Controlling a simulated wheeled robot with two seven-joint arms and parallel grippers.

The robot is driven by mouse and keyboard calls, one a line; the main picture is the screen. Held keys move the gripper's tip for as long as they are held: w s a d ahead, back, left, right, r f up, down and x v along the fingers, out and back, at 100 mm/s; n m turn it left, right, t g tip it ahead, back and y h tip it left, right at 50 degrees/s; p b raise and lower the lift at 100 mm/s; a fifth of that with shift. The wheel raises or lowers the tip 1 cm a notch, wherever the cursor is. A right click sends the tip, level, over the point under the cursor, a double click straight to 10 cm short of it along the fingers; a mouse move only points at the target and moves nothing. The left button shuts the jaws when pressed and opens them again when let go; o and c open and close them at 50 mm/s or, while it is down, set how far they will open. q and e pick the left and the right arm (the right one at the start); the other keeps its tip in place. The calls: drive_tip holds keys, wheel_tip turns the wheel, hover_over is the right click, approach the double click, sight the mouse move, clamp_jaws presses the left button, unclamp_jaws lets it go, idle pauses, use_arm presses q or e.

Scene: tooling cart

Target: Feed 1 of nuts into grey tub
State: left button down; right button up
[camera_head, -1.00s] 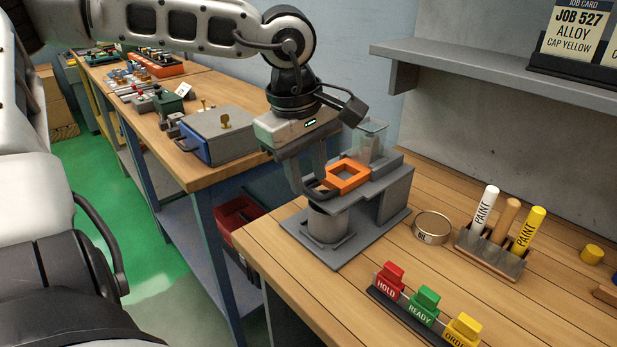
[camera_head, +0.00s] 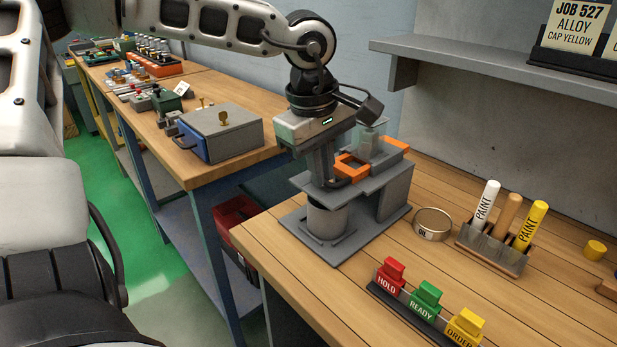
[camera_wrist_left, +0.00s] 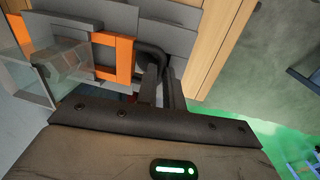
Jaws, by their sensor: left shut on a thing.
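A grey dispenser stand (camera_head: 392,195) is on the wooden bench, with an orange slide (camera_head: 352,168) across its top. A clear hopper (camera_head: 370,137) sits over the slide, and it also shows in the left wrist view (camera_wrist_left: 55,65). The grey tub (camera_head: 327,220) stands under the stand's front overhang; its inside is hidden. My left gripper (camera_wrist_left: 160,85) is shut on the slide's dark handle (camera_wrist_left: 150,52). One end of the slide sticks out past the hopper's far right side. I cannot make out separate nuts. My right gripper is out of view.
A tape roll (camera_head: 432,223), a paint marker rack (camera_head: 490,250) and coloured HOLD, READY and ORDER blocks (camera_head: 425,300) stand to the right and front. A shelf (camera_head: 490,70) overhangs the back. A second bench (camera_head: 200,177) with a grey box (camera_head: 220,132) lies left, across a gap.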

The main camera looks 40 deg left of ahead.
sight(339, 171)
use_arm(q)
drive_tip(key=w, duration=0.3)
drive_tip(key=shift+w+d+r, duration=0.1)
drive_tip(key=shift+w+r, duration=0.05)
drive_tip(key=c, duration=1.5)
unclamp_jaws()
drive_tip(key=shift+w, duration=0.15)
drive_tip(key=s+r, duration=0.1)
drive_tip(key=r, duration=0.9)
drive_tip(key=s+r, duration=0.1)
drive_tip(key=r, duration=0.4)
drive_tip(key=shift+s+r, duration=0.35)
drive_tip(key=shift+f, duration=0.1)
